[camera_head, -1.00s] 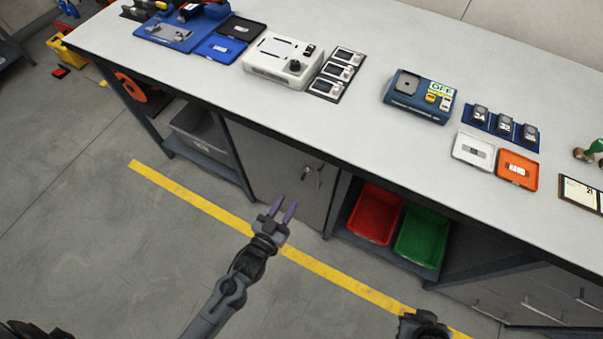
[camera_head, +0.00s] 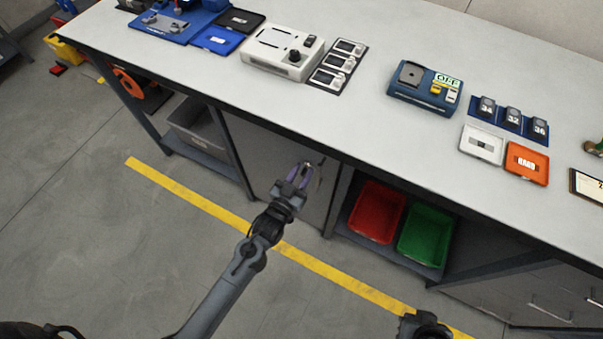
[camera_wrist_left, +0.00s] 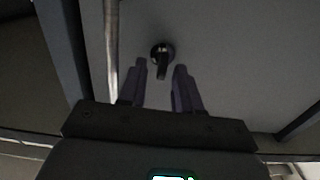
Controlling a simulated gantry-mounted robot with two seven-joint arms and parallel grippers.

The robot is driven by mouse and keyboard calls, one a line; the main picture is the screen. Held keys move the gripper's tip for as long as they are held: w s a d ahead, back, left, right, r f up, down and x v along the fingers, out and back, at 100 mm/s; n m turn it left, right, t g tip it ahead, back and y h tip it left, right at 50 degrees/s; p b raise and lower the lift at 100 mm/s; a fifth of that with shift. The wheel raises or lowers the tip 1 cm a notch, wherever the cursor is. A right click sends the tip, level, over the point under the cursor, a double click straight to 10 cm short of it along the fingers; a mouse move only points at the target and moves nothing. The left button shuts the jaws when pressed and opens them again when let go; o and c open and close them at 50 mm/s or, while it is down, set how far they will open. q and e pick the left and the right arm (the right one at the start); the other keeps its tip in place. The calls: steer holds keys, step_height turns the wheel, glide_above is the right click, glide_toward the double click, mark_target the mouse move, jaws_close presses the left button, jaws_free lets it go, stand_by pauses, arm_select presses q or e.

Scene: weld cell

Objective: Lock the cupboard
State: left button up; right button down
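The cupboard is under the workbench, and its grey door (camera_head: 262,158) looks closed. In the left wrist view, the dark round lock with a key-like tab (camera_wrist_left: 162,52) sits on the grey door face. A vertical metal handle (camera_wrist_left: 111,45) is left of it. My left gripper (camera_head: 299,174) is at the door, partly covering the lock area in the head view. In the left wrist view its two fingers (camera_wrist_left: 160,72) are apart, one each side of the tab, with gaps and nothing gripped. A dark part of my right arm shows at the bottom edge; its fingers cannot be made out.
A red bin (camera_head: 377,212) and a green bin (camera_head: 426,235) stand on a shelf right of the cupboard. The bench top (camera_head: 365,125) overhangs the door. A grey bin (camera_head: 198,128) is on the left shelf. Floor in front is clear, with a yellow line (camera_head: 190,195).

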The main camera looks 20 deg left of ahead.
arm_select(q)
jaws_close()
